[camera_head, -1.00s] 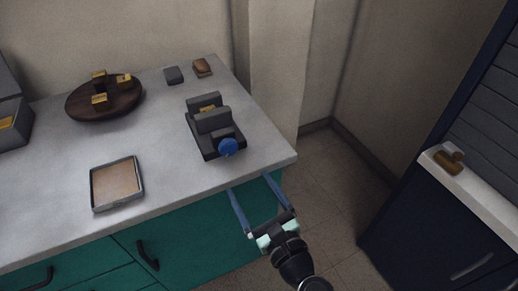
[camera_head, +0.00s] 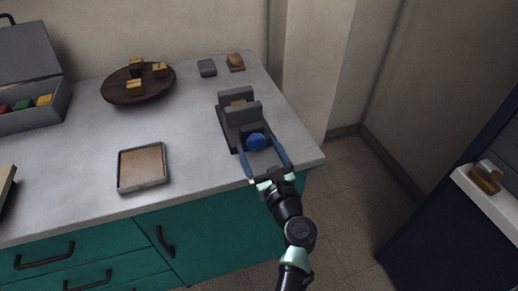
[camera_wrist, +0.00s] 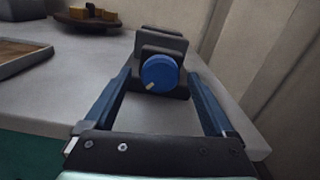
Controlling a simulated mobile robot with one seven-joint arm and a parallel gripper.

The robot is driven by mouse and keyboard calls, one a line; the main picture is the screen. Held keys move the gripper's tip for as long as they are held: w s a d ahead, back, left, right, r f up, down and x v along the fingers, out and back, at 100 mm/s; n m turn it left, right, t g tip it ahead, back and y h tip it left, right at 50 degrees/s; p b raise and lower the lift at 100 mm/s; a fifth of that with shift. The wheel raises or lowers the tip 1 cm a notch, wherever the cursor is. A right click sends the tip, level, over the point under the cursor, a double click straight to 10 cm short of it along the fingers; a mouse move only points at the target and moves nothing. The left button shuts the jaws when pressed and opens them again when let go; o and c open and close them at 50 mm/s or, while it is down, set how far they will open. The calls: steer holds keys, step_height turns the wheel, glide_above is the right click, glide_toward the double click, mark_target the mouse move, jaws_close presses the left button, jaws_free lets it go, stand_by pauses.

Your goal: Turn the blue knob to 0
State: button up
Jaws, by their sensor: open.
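The blue knob (camera_head: 257,142) is on the front of a dark grey device (camera_head: 231,132) near the right end of the counter. In the wrist view the knob (camera_wrist: 160,73) faces me, with a pale pointer mark at its lower left edge. No number marks are legible. My gripper (camera_head: 262,148) is open, its two blue fingers reaching toward the device on either side of the knob. In the wrist view the fingers (camera_wrist: 160,82) stand left and right of the knob, apart from it, with nothing between them that they grip.
A tray (camera_head: 121,178) with a brown inside lies left on the counter. A round dark wooden board (camera_head: 112,95) holds yellow-topped blocks. An open grey box (camera_head: 40,119) stands far left.

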steer(key=shift+w, duration=0.2)
steer(key=c, duration=1.4)
steer(key=shift+o, duration=0.2)
